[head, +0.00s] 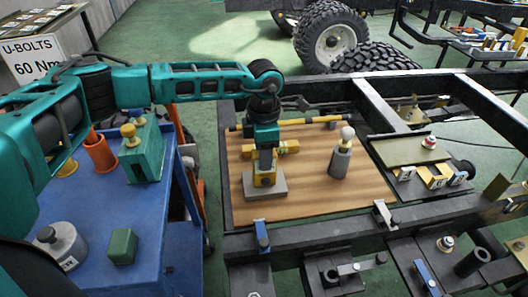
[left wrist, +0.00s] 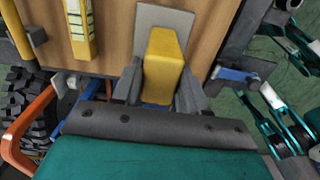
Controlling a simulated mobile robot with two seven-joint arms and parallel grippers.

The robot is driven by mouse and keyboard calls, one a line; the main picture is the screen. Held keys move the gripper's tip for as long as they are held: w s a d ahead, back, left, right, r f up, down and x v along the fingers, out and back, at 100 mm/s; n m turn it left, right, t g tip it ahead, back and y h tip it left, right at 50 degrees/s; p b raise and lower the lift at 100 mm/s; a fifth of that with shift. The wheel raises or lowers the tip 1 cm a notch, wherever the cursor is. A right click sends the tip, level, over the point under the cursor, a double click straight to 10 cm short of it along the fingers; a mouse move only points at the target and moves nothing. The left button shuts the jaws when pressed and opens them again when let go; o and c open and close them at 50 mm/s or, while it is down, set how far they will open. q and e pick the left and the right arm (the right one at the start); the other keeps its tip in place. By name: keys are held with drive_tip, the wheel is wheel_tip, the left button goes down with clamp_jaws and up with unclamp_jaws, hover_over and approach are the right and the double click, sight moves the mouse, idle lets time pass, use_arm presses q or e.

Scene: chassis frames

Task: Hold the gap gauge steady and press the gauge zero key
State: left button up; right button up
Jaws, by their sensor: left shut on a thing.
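The gap gauge appears to be a yellow block (head: 264,180) on a grey base plate (head: 280,188), standing on the brown board (head: 310,195). It also shows in the left wrist view as a yellow body (left wrist: 164,62) with the grey plate (left wrist: 150,17) beyond it. My left gripper (head: 265,164) points down over the gauge. In the left wrist view its two grey fingers (left wrist: 160,88) are shut on the yellow body, one on each side. I cannot make out the zero key. My right gripper is not in view.
A yellow level (head: 285,147) lies just behind the gauge. A grey cylinder with a pale ball top (head: 341,160) stands to its right. Dark frame rails border the board, with a clamp (head: 383,214) at the front. A blue cart (head: 95,220) stands left. The board's front right is clear.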

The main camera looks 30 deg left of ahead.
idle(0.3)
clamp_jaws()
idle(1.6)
